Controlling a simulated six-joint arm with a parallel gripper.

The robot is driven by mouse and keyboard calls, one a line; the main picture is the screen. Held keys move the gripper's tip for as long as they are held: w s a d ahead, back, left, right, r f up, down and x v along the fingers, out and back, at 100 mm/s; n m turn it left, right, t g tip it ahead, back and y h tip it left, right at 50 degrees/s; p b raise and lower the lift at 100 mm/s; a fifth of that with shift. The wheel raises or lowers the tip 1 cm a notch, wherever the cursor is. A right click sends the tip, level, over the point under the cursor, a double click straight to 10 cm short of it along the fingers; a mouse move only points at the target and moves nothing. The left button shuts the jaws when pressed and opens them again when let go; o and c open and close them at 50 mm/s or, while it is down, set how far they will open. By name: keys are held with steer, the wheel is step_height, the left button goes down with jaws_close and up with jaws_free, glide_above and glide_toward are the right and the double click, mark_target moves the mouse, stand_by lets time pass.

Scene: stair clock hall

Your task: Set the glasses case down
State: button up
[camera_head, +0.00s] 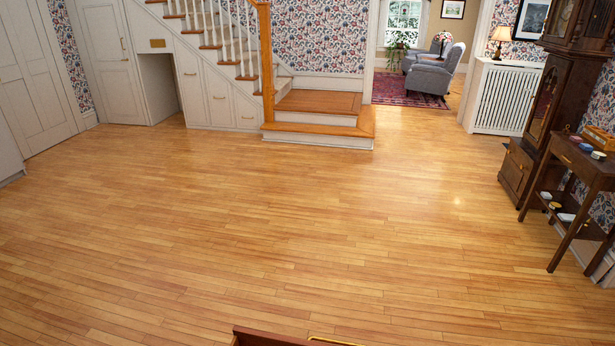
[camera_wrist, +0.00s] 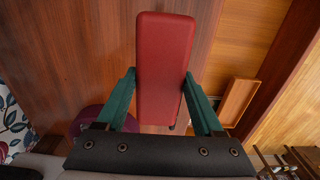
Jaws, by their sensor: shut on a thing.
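The glasses case is a long red box with rounded edges (camera_wrist: 165,45). It fills the upper middle of the wrist view. My gripper (camera_wrist: 160,78) has two green fingers, one on each side of the case, and is shut on it. Behind the case is a reddish-brown wooden surface (camera_wrist: 85,50); I cannot tell how far it is from the case, and I see no contact. Neither my gripper nor the case shows in the head view.
In the wrist view, a shallow wooden tray (camera_wrist: 238,100) is at right and a purple rounded thing (camera_wrist: 95,118) at lower left. In the head view, a dark side table (camera_head: 570,165) with small items stands at right by a tall clock (camera_head: 553,95). The floor (camera_head: 270,220) is clear.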

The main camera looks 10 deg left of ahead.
steer(key=s+a+f, duration=0.3)
steer(key=shift+s+a+f, duration=0.1)
steer(key=shift+a+f, duration=0.05)
steer(key=shift+a, duration=0.25)
step_height(320, 180, down, 3)
steer(key=shift+f, duration=0.4)
steer(key=shift+f, duration=0.2)
steer(key=o, duration=1.5)
steer(key=shift+o, duration=0.2)
